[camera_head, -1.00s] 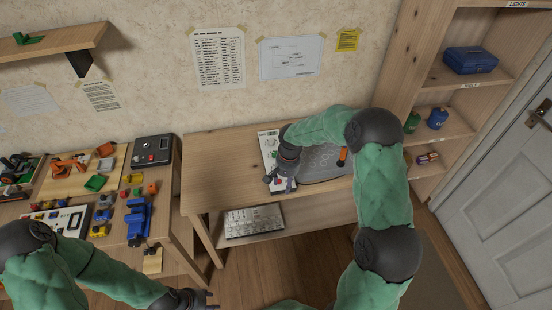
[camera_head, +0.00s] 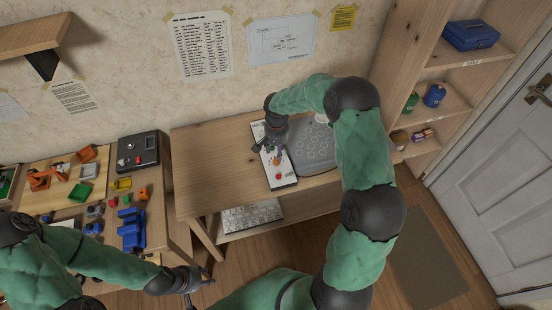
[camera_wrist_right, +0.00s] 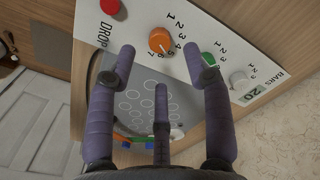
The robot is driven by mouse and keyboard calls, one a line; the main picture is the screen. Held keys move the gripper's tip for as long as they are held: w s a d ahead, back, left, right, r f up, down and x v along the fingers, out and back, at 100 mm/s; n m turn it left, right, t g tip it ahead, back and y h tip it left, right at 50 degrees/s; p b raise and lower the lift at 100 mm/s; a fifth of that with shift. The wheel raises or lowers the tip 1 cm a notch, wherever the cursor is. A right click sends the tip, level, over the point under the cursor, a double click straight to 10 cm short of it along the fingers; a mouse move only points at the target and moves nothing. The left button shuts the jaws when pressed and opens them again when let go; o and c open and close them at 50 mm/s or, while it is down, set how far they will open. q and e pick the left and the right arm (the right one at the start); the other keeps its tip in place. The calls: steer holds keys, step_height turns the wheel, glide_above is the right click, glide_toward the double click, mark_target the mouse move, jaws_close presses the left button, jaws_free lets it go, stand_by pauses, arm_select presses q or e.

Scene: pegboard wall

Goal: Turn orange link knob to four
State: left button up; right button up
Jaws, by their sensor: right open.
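In the head view this right gripper (camera_head: 275,148) is over the back part of the panel (camera_head: 285,184) on the table. My left gripper (camera_head: 196,282) hangs low at the left, away from the panel; its fingers are too small to judge.
A green knob (camera_wrist_right: 208,60), a pale knob (camera_wrist_right: 239,80) and a red button (camera_wrist_right: 110,6) share the panel. A grey plate with circles (camera_head: 313,146) lies right beside it. A keyboard-like item (camera_head: 250,215) is on the lower shelf. The table's left part is clear.

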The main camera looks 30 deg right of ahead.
step_height(320, 180, down, 5)
steer(key=shift+f+b, duration=0.15)
steer(key=shift+b, duration=0.25)
steer(key=shift+c, duration=0.3)
jaws_close()
